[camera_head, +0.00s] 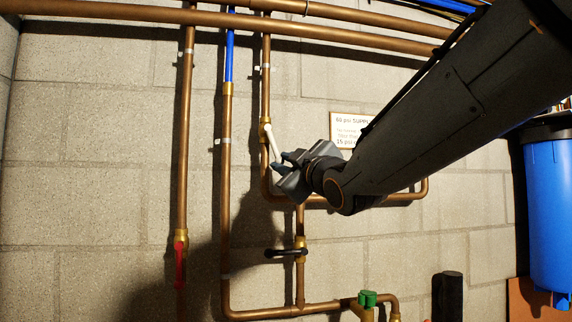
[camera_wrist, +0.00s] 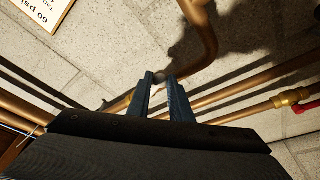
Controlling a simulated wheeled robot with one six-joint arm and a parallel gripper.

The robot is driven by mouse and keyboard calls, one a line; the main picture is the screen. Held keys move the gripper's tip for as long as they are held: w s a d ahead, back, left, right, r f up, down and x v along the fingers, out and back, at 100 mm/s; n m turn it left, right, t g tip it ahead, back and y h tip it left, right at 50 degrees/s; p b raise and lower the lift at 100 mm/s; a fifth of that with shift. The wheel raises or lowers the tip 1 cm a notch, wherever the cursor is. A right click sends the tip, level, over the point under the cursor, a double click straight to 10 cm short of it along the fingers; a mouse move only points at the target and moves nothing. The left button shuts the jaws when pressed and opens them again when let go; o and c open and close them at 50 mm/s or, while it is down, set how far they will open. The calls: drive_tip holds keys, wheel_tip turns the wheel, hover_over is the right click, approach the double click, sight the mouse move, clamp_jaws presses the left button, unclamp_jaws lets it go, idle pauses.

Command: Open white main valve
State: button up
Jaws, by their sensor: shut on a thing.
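The white main valve handle (camera_head: 271,142) is a short white lever on a brass valve body (camera_head: 265,122) in a vertical copper pipe. It points down and slightly right, a little tilted from the pipe's line. My gripper (camera_head: 281,166) reaches in from the right and is shut on the handle's lower end. In the wrist view my gripper (camera_wrist: 161,78) shows two dark blue fingers close together, with a small pale bit of the handle (camera_wrist: 160,76) between their tips. The rest of the handle is hard to make out there.
A black lever (camera_head: 286,253) and a red lever (camera_head: 180,264) sit on pipes below. A paper sign (camera_head: 346,130) is partly behind my arm. Green knobs (camera_head: 367,298) stand at the bottom and a blue filter housing (camera_head: 549,210) at the right. Copper pipes run close around my gripper.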

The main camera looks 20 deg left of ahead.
drive_tip(key=shift+o, duration=0.4)
drive_tip(key=shift+s+a+f+b, duration=0.1)
drive_tip(key=shift+s+a+b, duration=0.25)
drive_tip(key=shift+a, duration=0.2)
drive_tip(key=shift+s+a+f+b, duration=0.1)
drive_tip(key=shift+s+a+b, duration=0.25)
drive_tip(key=shift+a, duration=0.2)
drive_tip(key=o, duration=0.9)
drive_tip(key=shift+c, duration=0.2)
